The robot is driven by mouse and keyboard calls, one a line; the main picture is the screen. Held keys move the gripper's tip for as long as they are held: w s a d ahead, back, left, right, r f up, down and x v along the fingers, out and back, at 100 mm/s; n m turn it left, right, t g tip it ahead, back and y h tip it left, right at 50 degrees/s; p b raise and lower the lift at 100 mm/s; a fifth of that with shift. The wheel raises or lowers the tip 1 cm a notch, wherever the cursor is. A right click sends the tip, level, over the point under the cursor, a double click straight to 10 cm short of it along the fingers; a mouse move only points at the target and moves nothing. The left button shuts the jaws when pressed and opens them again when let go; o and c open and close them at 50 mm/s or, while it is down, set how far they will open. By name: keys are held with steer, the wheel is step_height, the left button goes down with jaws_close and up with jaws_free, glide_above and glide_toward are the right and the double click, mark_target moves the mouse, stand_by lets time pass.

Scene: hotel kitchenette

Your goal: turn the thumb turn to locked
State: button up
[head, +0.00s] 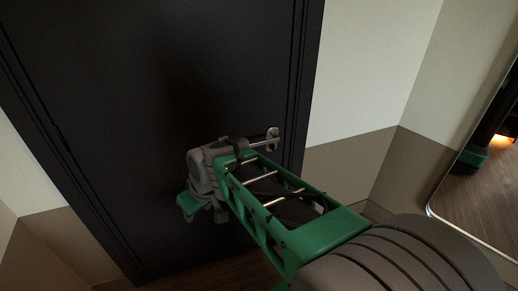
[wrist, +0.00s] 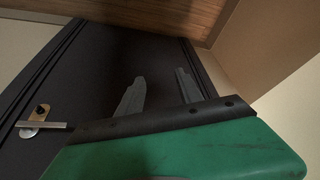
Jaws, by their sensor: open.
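The dark door (head: 150,80) has a metal lever handle (head: 263,142) near its right edge. In the wrist view, which shows the floor at the top, the lever handle (wrist: 45,125) is at the left. Beside it is a small brass-coloured fitting (wrist: 42,109) with a dark centre, which looks like the thumb turn; its position is too small to tell. In the head view I cannot make it out. My gripper (wrist: 160,90) is open and empty, with the door behind its fingers, apart from the fitting. In the head view my arm hides the fingertips.
The door frame (head: 304,80) runs beside the handle. A pale wall (head: 365,65) with a brown lower part is to the right, and a mirror (head: 490,175) stands at the far right. Wooden floor (wrist: 140,15) shows at the top of the wrist view.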

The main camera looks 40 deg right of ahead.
steer(key=w+d+f+n+t+y+p, duration=0.1)
steer(key=w+d+f+t, duration=0.3)
steer(key=w+d, duration=0.45)
steer(key=w+d+f+t+y+p, duration=0.1)
steer(key=w+d+f+t+y, duration=0.15)
steer(key=w+d, duration=0.6)
steer(key=m+t+h+p, duration=0.2)
steer(key=m+t+h, duration=0.4)
steer(key=h, duration=0.4)
glide_toward(273, 148)
steer(key=x, duration=0.9)
steer(key=shift+s+d+f, duration=0.15)
steer(key=shift+f, duration=0.2)
steer(key=shift+t, duration=0.25)
steer(key=shift+c, duration=0.4)
jaws_close()
